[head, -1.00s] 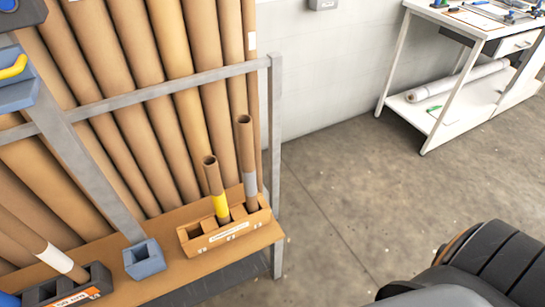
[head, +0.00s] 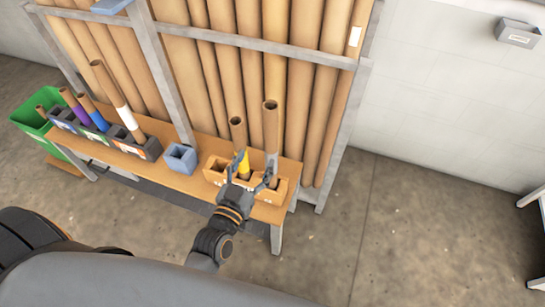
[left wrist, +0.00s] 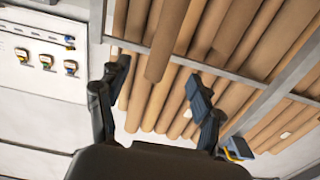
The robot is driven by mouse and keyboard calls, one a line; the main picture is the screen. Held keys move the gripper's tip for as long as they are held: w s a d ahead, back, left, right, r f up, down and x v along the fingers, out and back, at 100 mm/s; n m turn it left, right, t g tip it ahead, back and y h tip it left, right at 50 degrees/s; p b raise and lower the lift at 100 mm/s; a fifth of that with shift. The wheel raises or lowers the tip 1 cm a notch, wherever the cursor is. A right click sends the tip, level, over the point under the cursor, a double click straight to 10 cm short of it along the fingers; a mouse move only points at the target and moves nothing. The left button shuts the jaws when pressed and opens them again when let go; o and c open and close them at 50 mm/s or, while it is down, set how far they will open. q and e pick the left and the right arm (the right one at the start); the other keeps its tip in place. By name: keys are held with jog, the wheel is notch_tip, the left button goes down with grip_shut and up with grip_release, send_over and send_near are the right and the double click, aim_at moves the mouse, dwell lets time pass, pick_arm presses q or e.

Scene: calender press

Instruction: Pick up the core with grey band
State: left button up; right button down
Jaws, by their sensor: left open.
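The core with the grey band (head: 271,125) is a brown cardboard tube standing upright, slightly tilted, in the right part of a wooden holder (head: 214,177). Its grey band is low on the tube, partly hidden by my gripper. A core with a yellow band (head: 237,133) stands to its left in the same holder. My left gripper (head: 254,170) is open in front of the holder, low near both cores; I cannot tell whether it touches either. In the left wrist view a brown tube (left wrist: 170,45) shows between the open fingers (left wrist: 157,86), its band not visible. My right gripper is not in view.
A rack of tall brown tubes (head: 305,95) with grey rails stands behind the bench (head: 200,143). A blue square holder (head: 180,157), dark holders with banded cores (head: 118,93) and a green bin (head: 32,122) are to the left.

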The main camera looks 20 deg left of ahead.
aim_at(268, 130)
pick_arm(q)
jog(key=w, duration=0.5)
jog(key=w+p, duration=0.1)
jog(key=w, duration=0.2)
jog(key=shift+a+r, duration=0.1)
jog(key=shift+r, duration=0.3)
jog(key=shift+w, duration=0.4)
jog(key=shift+w+f, duration=0.1)
jog(key=shift+w, duration=0.3)
jog(key=w, duration=0.2)
jog(key=w+f+p, duration=0.1)
jog(key=w, duration=0.1)
jog(key=shift+w, duration=0.15)
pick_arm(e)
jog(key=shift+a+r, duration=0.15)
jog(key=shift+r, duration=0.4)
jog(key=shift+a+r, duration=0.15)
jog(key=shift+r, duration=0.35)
pick_arm(q)
jog(key=c, duration=1.4)
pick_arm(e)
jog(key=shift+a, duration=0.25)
